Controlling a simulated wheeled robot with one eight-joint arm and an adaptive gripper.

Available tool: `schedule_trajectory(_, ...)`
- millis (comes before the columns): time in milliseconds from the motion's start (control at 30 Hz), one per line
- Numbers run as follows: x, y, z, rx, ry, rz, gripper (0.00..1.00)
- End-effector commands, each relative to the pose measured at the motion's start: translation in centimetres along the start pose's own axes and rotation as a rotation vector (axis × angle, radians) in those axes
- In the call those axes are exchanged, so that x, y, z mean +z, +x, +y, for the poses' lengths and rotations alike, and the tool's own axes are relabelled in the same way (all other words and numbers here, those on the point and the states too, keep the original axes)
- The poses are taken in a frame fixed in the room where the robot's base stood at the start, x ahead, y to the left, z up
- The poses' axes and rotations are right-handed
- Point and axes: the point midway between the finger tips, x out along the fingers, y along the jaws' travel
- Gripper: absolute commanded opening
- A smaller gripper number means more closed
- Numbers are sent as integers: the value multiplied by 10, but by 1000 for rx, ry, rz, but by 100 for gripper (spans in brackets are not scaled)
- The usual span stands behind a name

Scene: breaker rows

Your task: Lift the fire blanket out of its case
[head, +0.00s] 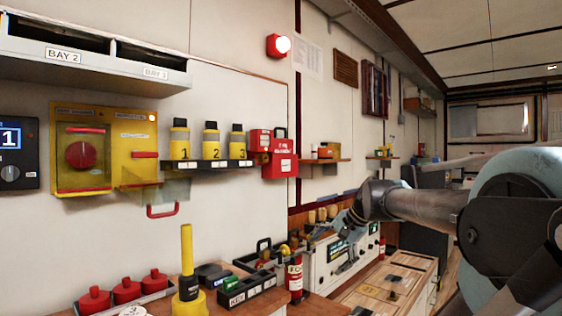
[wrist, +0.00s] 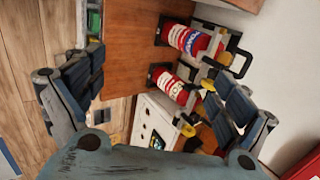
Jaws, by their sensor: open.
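A red wall case (head: 280,163) with white labels and a black handle at its top hangs at the middle of the wall in the head view. A smaller red box (head: 259,140) is beside it on the left. I cannot tell which of these holds the fire blanket, and no loose blanket shows. My gripper (head: 340,226) is to the right of the red case and lower, apart from it. In the wrist view my gripper (wrist: 155,95) has its fingers spread wide with nothing held between them.
A shelf with numbered yellow-and-black canisters (head: 211,140) is left of the case. Below stand a fire extinguisher (head: 295,278), a black key tray (head: 248,293) and a white panelled unit (head: 325,262). The wrist view shows two red extinguishers (wrist: 190,40) (wrist: 172,87) beyond the fingers.

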Motion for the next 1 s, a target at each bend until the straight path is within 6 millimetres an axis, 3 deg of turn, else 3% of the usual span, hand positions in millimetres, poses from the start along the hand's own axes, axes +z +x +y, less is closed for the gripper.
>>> schedule_trajectory(33,-11,-13,-36,-64,94,-17,94)
schedule_trajectory(200,-47,-59,-153,-289,455,-125,94)
schedule_trajectory(400,-102,-124,-278,-519,880,-322,94)
schedule_trajectory(500,-130,-156,-328,-609,1068,-439,94)
schedule_trajectory(633,-162,-189,-374,-691,1257,-575,94)
schedule_trajectory(800,-185,-214,-404,-741,1388,-686,94)
schedule_trajectory(1000,-189,-209,-424,-748,1418,-716,94)
